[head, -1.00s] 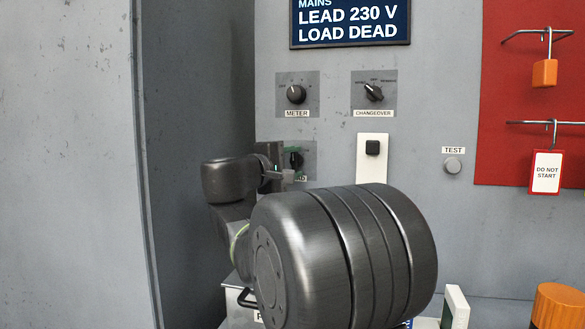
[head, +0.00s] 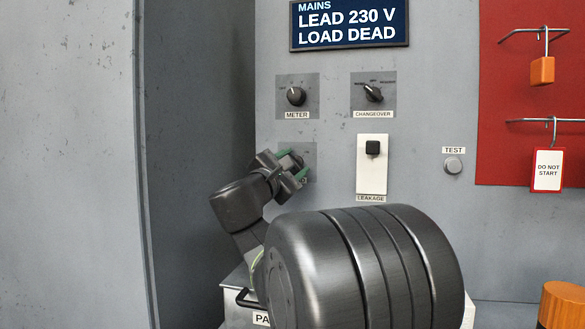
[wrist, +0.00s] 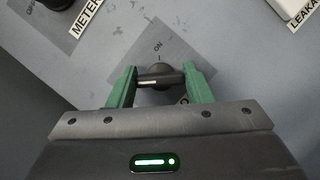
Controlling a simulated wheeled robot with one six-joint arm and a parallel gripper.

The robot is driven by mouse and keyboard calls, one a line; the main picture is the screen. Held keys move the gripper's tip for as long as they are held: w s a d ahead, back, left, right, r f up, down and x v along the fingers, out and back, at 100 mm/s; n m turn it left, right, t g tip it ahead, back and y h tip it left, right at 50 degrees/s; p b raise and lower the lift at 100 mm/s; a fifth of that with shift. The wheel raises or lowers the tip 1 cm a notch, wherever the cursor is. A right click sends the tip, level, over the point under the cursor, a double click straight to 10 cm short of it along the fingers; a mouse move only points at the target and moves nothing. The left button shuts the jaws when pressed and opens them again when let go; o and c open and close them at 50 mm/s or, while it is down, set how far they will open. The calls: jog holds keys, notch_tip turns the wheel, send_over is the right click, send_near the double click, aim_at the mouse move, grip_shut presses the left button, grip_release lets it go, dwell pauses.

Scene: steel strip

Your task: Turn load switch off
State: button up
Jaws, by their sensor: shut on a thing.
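The load switch is a dark knob on a grey plate (head: 312,148) below the meter knob, mostly hidden by my gripper in the head view. In the wrist view the knob (wrist: 160,80) sits between my two green fingers, with a pale line on the left part of its bar. The bar lies crosswise from finger to finger. An "ON" mark shows on the plate above it; other marks are hidden. My gripper (head: 293,163) is shut on the knob, tilted in the head view. The display (head: 350,25) reads "LEAD 230 V" and "LOAD DEAD".
The meter knob (head: 296,96) and changeover knob (head: 373,93) are above. A white leakage plate (head: 372,180) stands to the right, then a test button (head: 453,165). A red board (head: 510,90) holds an orange padlock (head: 542,71) and a "DO NOT START" tag (head: 547,170).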

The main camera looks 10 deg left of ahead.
jog(key=shift+f, duration=0.1)
dwell(0.4)
jog(key=o, duration=1)
jog(key=shift+s, duration=0.15)
jog(key=v, duration=1.3)
jog(key=shift+s+a+p, duration=0.1)
jog(key=shift+s+p, duration=0.15)
jog(key=shift+p, duration=0.05)
jog(key=x, duration=1.3)
jog(key=shift+w+b, duration=0.35)
jog(key=shift+w, duration=0.05)
